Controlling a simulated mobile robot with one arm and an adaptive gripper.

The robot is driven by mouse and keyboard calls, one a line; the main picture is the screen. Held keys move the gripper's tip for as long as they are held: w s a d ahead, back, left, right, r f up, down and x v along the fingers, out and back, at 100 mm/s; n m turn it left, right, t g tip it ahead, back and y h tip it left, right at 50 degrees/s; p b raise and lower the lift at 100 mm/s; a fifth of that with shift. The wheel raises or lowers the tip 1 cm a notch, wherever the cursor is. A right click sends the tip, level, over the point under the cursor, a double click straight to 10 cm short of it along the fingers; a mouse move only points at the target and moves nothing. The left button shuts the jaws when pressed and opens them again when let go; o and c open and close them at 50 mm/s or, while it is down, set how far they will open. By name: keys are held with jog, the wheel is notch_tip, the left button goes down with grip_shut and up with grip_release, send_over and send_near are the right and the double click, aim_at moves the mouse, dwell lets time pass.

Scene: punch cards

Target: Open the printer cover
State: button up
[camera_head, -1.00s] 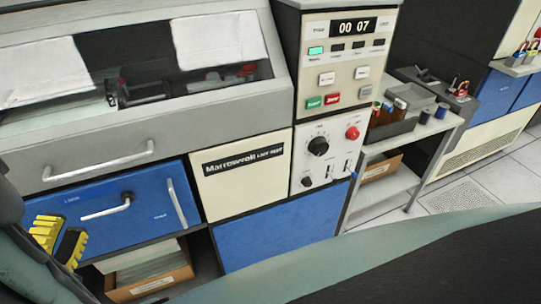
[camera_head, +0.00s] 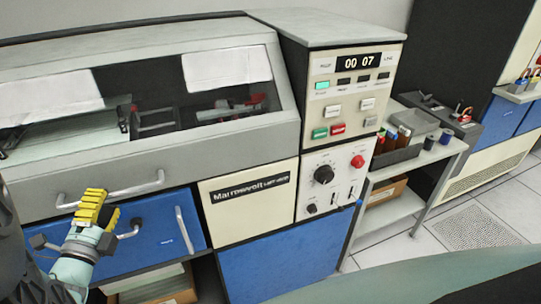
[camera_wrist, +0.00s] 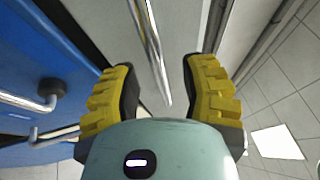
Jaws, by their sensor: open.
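The printer cover (camera_head: 225,138) is a grey sloped lid with a dark window at the upper left of the head view. It looks shut. Its silver bar handle (camera_head: 140,189) runs along its lower front. My gripper (camera_head: 100,208), with yellow ribbed fingers, is in front of the handle and hides part of it. In the wrist view my gripper (camera_wrist: 160,92) is open, and the handle (camera_wrist: 150,45) shows between the two fingers. I cannot tell whether the fingers touch it.
A blue drawer (camera_head: 160,248) with its own silver handles lies just below the cover. A control panel (camera_head: 350,100) with buttons stands right of the cover. A trolley (camera_head: 415,170) with small items is further right. Tiled floor (camera_head: 500,205) is free there.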

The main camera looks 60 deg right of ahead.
jog(key=shift+x, duration=1.15)
grip_shut()
jog(key=shift+a, duration=0.1)
